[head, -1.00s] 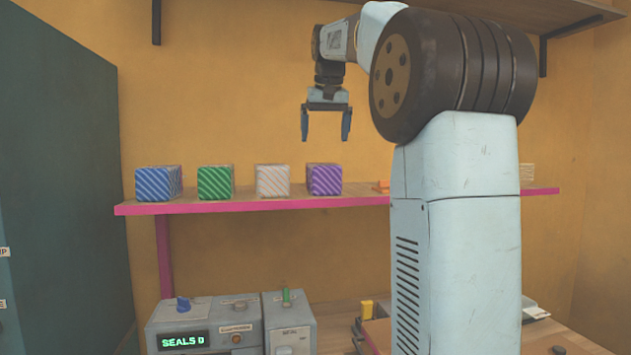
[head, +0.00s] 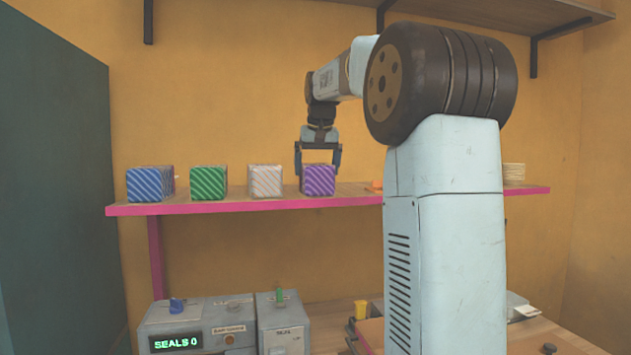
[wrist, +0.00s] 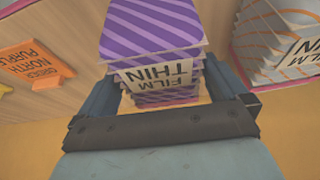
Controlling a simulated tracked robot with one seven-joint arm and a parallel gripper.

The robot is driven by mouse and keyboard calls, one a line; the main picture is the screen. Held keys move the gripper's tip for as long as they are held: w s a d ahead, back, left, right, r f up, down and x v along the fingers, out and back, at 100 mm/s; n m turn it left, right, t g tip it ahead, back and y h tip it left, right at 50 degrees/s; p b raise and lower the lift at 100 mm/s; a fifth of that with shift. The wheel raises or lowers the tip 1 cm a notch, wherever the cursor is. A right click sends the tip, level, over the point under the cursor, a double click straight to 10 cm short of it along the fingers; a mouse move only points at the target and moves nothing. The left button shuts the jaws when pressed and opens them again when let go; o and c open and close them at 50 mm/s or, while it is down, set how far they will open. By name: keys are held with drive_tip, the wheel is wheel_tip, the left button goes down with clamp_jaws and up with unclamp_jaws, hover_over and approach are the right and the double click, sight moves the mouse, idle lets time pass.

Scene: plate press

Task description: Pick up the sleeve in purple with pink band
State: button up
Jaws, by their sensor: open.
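The purple sleeve (head: 318,181) is a block with pale diagonal stripes, standing upright on the pink-edged shelf. In the wrist view the sleeve (wrist: 150,35) fills the upper middle, with a label reading FILM THIN; I cannot make out a pink band clearly. My gripper (head: 318,165) points down over it, with one finger at each side of its upper part. The wrist view shows my gripper (wrist: 168,85) open, its fingers to the left and right of the sleeve. I cannot tell whether either finger touches it.
White (head: 265,181), green (head: 208,183) and blue (head: 150,184) striped sleeves stand left of it on the shelf (head: 240,206). An orange tag (wrist: 32,65) lies on the shelf to the right in the head view. A machine reading SEALS 0 (head: 200,325) stands below.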

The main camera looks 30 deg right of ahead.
drive_tip(key=shift+x, duration=1.75)
drive_tip(key=shift+f, duration=0.25)
drive_tip(key=c, duration=1)
drive_tip(key=shift+o, duration=0.2)
drive_tip(key=shift+r, duration=0.1)
